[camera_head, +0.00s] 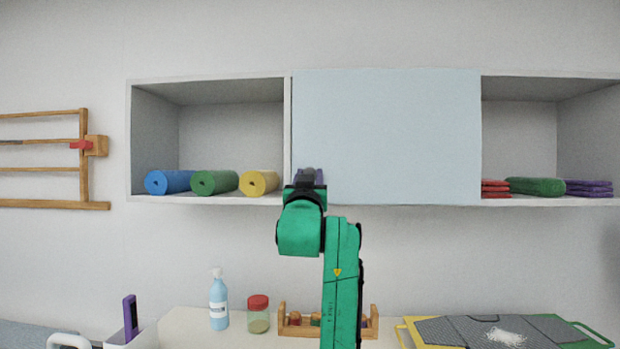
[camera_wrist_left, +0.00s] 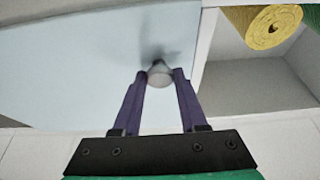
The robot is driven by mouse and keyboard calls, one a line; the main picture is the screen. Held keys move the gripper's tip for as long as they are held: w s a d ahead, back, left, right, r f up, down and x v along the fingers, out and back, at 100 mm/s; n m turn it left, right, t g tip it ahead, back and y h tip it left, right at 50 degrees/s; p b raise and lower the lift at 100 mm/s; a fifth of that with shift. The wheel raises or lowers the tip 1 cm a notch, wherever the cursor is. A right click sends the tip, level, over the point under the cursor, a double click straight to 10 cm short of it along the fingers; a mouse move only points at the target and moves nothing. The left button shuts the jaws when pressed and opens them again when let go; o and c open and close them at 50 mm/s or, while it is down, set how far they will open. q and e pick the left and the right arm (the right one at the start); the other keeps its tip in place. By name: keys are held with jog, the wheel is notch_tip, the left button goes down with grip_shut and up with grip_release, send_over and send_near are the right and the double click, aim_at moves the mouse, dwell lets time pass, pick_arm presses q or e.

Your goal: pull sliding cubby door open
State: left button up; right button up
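The pale blue sliding door (camera_head: 400,130) covers the middle compartment of the wall cubby, and the side compartments are uncovered. My left gripper (camera_head: 311,176) is at the door's lower left corner. In the left wrist view the door (camera_wrist_left: 70,60) fills the left side, with a small grey round knob (camera_wrist_left: 160,75) near its edge. In the head view the gripper hides the knob. My right gripper is not in view.
Rolled mats, including a yellow one (camera_head: 259,183), lie in the left compartment.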

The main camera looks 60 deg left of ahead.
pick_arm(q)
jog(key=o, duration=0.4)
jog(key=shift+r, duration=0.1)
jog(key=shift+d, duration=0.1)
jog(key=b+v, duration=0.4)
jog(key=v, duration=1)
jog(key=shift+s+d+b, duration=0.15)
jog(key=shift+b, duration=0.2)
jog(key=shift+f, duration=0.2)
